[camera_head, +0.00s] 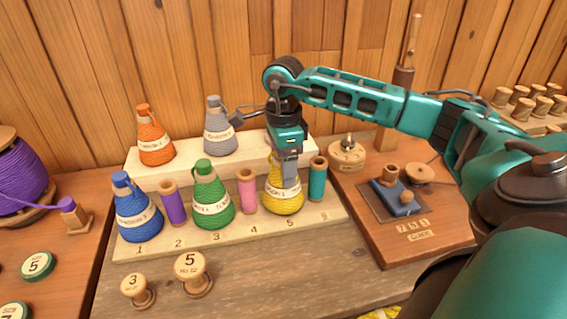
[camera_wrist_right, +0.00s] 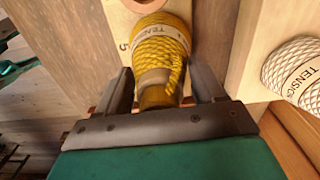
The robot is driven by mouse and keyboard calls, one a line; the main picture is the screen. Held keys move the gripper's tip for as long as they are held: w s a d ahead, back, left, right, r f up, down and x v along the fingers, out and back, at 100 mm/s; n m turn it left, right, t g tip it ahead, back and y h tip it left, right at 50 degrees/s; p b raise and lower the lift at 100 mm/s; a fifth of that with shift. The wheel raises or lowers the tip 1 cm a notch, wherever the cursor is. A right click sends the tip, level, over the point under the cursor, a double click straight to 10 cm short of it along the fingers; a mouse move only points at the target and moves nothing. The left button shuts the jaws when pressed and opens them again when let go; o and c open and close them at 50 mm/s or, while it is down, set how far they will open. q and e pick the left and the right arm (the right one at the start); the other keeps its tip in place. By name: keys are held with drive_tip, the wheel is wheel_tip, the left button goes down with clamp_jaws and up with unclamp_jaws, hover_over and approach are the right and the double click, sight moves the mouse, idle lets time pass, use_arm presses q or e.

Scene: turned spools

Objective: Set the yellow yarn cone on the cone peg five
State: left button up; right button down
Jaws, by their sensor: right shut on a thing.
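The yellow yarn cone (camera_head: 284,196) is upright at the place marked 5 on the pale front board, between the pink spool and the teal spool. My right gripper (camera_head: 289,172) points down from above and is shut on the cone's upper part. In the right wrist view the yellow cone (camera_wrist_right: 160,52) sits between the jaws (camera_wrist_right: 163,92), with the number 5 beside it. Cone peg five is hidden by the cone. I cannot tell whether the cone's base is fully down on the board. My left gripper is not in view.
Blue (camera_head: 138,214) and green (camera_head: 211,202) cones, with purple (camera_head: 173,204), pink (camera_head: 246,192) and teal (camera_head: 317,180) spools, share the row. Orange (camera_head: 155,143) and grey (camera_head: 219,132) cones stand on the step behind. A wooden device (camera_head: 433,232) is at right.

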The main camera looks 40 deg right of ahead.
drive_tip(key=shift+f, duration=0.35)
drive_tip(key=shift+c, duration=2)
unclamp_jaws()
wheel_tip(320, 180, up, 2)
drive_tip(key=shift+p, duration=0.6)
drive_tip(key=shift+r, duration=0.35)
drive_tip(key=shift+r+p, duration=0.65)
drive_tip(key=shift+p, duration=0.1)
drive_tip(key=shift+r, duration=0.35)
drive_tip(key=shift+r+p, duration=2.7)
drive_tip(key=shift+r, duration=0.55)
